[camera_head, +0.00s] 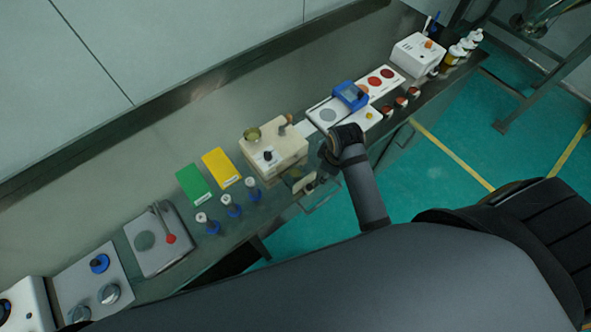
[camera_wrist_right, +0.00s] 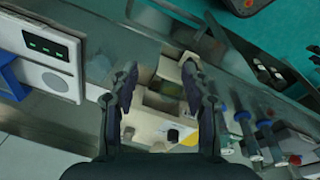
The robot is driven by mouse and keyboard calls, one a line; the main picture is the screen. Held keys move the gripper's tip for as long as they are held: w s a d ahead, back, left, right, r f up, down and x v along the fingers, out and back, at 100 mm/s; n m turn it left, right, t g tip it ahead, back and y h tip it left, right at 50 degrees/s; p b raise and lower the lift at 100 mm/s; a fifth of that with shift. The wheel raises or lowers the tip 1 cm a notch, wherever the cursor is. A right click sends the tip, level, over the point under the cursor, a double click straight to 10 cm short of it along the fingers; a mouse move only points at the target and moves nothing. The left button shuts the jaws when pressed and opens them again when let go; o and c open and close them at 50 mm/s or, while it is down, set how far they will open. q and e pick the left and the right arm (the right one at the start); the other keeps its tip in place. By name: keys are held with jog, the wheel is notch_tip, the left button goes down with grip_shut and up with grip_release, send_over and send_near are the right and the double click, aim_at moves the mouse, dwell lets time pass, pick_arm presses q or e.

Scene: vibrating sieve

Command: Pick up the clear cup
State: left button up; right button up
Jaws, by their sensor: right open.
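I cannot single out a clear cup with certainty. A small olive-tinted round vessel (camera_head: 252,134) sits on the back left of a cream box-shaped device (camera_head: 285,154) with a black knob on it; whether it is the clear cup I cannot tell. My right gripper (camera_head: 338,145) is at the right of this device, above the bench's front side. In the right wrist view my right gripper (camera_wrist_right: 160,78) has its two dark fingers apart, with nothing held between them. The cream device (camera_wrist_right: 143,128) shows between and beyond them. My left gripper is not in view.
Green (camera_head: 194,183) and yellow (camera_head: 221,167) cards and several blue-based small items stand left of the device. A blue-framed unit (camera_head: 351,96) and a scale (camera_head: 327,116) stand right. A grey plate (camera_head: 155,246) lies at left. The teal floor begins past the bench's front edge.

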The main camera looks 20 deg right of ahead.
jog(key=w+a+r+n+g+y, duration=0.1)
jog(key=w+a+r+n+g, duration=0.1)
jog(key=w+a+n, duration=0.6)
jog(key=n, duration=0.1)
send_over(295, 175)
jog(key=f, duration=0.4)
jog(key=shift+d+f, duration=0.15)
jog(key=shift+d, duration=0.1)
jog(key=shift+f, duration=0.35)
notch_tip(295, 175, down, 5)
jog(key=shift+f, duration=0.15)
jog(key=shift+a, duration=0.1)
jog(key=shift+c, duration=0.5)
jog(key=c, duration=0.7)
jog(key=shift+o, duration=0.2)
